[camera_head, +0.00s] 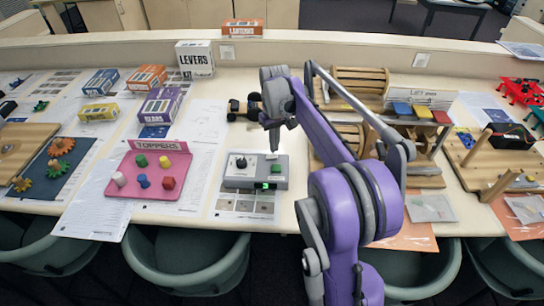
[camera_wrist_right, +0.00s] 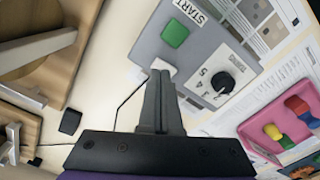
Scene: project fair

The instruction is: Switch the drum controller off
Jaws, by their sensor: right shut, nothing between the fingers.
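The drum controller (camera_head: 235,182) is a grey box at the front middle of the table in the head view. It has a black knob (camera_head: 241,162) on top and a lit green spot (camera_head: 270,186) on its front. The wrist view shows its grey top (camera_wrist_right: 150,45), a green button (camera_wrist_right: 175,33) marked START and the numbered black knob (camera_wrist_right: 223,82). My right gripper (camera_wrist_right: 160,75) is shut and empty. Its tips are over the box's edge beside a small white part, partly hidden; contact cannot be told. My left gripper is not in view.
A pink TOPPERS tray (camera_head: 118,190) with coloured pegs stands left of the controller. A small dark wheeled car (camera_head: 243,108) is behind it. Wooden racks (camera_head: 360,85) stand to the right. Chairs line the front edge.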

